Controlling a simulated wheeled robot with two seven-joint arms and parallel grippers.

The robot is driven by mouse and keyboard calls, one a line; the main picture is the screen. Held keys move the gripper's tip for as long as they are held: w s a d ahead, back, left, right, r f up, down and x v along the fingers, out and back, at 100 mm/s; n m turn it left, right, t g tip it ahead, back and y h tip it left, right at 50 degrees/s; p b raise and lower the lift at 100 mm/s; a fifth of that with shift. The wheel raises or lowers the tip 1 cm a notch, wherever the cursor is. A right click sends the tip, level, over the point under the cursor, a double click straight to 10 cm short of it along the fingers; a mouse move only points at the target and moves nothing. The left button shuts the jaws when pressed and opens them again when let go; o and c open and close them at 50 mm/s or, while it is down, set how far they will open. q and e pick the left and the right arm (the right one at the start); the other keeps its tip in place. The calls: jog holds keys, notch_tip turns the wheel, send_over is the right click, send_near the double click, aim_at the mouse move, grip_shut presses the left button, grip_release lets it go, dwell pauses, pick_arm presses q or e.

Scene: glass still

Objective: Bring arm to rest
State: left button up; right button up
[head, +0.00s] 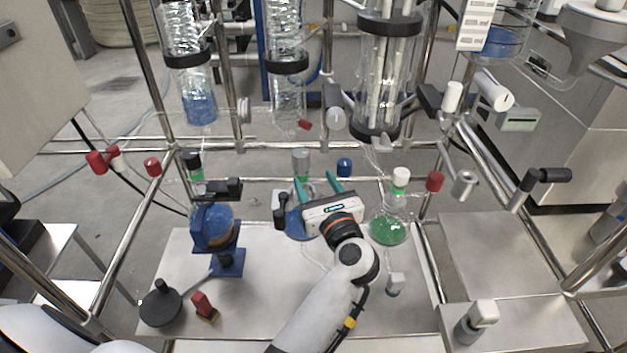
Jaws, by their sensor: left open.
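My left gripper (318,186) is in the middle of the head view, at the end of my white arm, which reaches up from the bottom edge. Its two teal fingers point away from me and stand apart, with nothing seen between them. A flask with blue liquid (297,224) is just left of the gripper body and partly hidden by it. A flask with green liquid (388,229) stands to the right, apart from the gripper. My right gripper is not in view.
A round flask in a blue holder (212,226) stands left on the pale bench (270,300). A dark round base (160,306) and a red-topped block (204,306) are at the front left. Metal rails and glass columns (387,80) rise behind. A steel platform (500,255) lies right.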

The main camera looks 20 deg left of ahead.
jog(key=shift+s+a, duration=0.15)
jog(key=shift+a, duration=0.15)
